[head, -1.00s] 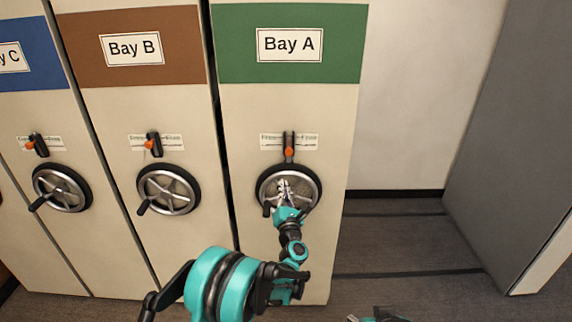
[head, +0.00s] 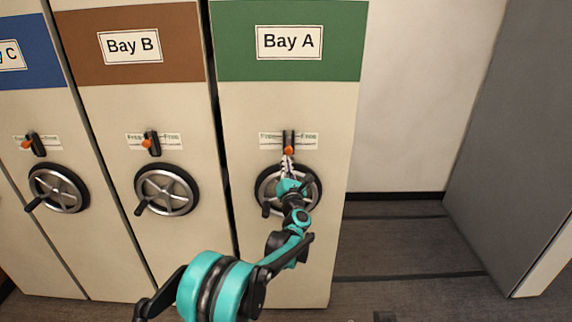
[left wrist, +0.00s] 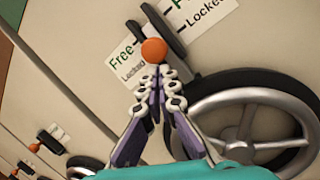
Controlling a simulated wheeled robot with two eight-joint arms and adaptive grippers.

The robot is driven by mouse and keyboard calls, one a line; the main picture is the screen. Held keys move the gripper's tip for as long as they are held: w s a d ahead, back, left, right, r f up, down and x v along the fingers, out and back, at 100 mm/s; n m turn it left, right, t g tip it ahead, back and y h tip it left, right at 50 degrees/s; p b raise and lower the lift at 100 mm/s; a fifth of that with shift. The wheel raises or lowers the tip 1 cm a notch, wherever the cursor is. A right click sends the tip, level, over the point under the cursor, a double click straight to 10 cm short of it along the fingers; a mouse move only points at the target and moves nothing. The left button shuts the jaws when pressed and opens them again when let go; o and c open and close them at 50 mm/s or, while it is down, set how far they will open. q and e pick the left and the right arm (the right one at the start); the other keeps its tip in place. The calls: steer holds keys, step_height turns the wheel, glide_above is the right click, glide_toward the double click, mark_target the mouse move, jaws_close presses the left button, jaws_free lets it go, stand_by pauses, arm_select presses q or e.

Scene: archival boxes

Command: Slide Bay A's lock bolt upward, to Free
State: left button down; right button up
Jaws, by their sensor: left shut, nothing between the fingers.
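Bay A's lock bolt has an orange knob (head: 288,150) at the lower part of its dark upright slot plate (head: 289,137), beside a label reading Free above. In the left wrist view the orange knob (left wrist: 154,51) sits by the Locked line of the label (left wrist: 132,53). My left gripper (head: 287,162) is shut and empty, its fingertips just below the knob. In the left wrist view the tips (left wrist: 158,72) look close under the knob; I cannot tell whether they touch it. My right gripper is not clearly in view.
Bay A's handwheel (head: 265,190) is behind and below my gripper, partly hidden by it. Bay B (head: 130,46) and Bay C (head: 12,55) stand to the left with like bolts and wheels. Open floor (head: 400,240) lies to the right, before a grey panel (head: 520,140).

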mark_target(286, 153)
arm_select(q)
step_height(286, 153, up, 4)
steer(key=shift+f+p, duration=0.1)
steer(key=shift+p, duration=1.1)
steer(key=shift+w, duration=0.1)
